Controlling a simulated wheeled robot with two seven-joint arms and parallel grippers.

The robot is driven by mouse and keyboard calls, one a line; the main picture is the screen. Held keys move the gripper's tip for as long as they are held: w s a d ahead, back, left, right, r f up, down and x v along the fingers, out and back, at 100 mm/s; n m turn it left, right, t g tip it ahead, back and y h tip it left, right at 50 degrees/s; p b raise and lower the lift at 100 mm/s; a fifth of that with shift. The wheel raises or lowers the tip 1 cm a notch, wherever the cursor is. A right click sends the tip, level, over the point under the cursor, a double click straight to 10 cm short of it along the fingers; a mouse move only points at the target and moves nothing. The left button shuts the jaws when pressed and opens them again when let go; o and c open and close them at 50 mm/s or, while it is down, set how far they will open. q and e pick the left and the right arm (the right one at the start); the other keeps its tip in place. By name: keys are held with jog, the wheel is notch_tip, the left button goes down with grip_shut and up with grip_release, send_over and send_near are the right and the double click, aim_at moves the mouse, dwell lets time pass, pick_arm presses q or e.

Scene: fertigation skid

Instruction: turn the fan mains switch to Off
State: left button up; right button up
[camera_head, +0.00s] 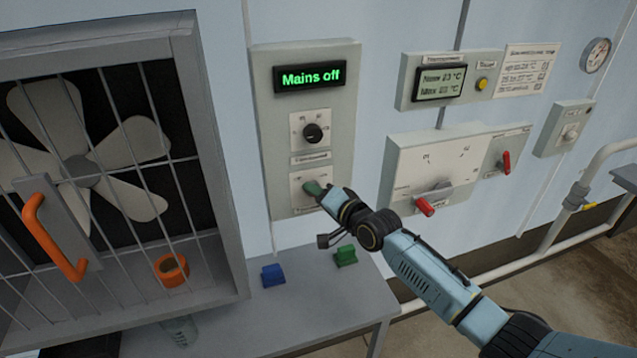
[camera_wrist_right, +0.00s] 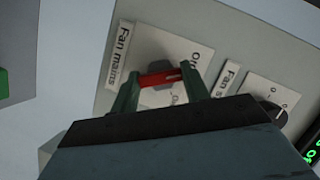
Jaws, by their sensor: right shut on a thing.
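The fan mains switch sits at the bottom of the tall grey panel (camera_head: 279,140), on a pale plate (camera_head: 297,178). In the right wrist view its red handle (camera_wrist_right: 160,78) lies beside the label "Fan mains" (camera_wrist_right: 122,52), with partly covered lettering above. My right gripper (camera_head: 315,187) reaches this switch; its green fingers are shut on the red handle, one at each end in the wrist view. The head view hides the handle behind the gripper. The panel's display (camera_head: 310,77) reads "Mains off" in green. My left gripper is not in view.
A black fan speed knob (camera_head: 313,133) is just above the switch. A caged fan (camera_head: 80,170) with an orange handle (camera_head: 50,235) stands left. Blue (camera_head: 273,275) and green (camera_head: 346,255) blocks lie on the shelf below. A panel with red levers (camera_head: 425,207) is right.

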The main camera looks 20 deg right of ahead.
jog(key=shift+n+g+h+p, duration=0.3)
jog(key=shift+n+h+p, duration=0.2)
jog(key=shift+n+p, duration=0.75)
jog(key=o, duration=1)
jog(key=v, duration=1.3)
jog(key=shift+s+p, duration=0.15)
jog(key=shift+p, duration=0.3)
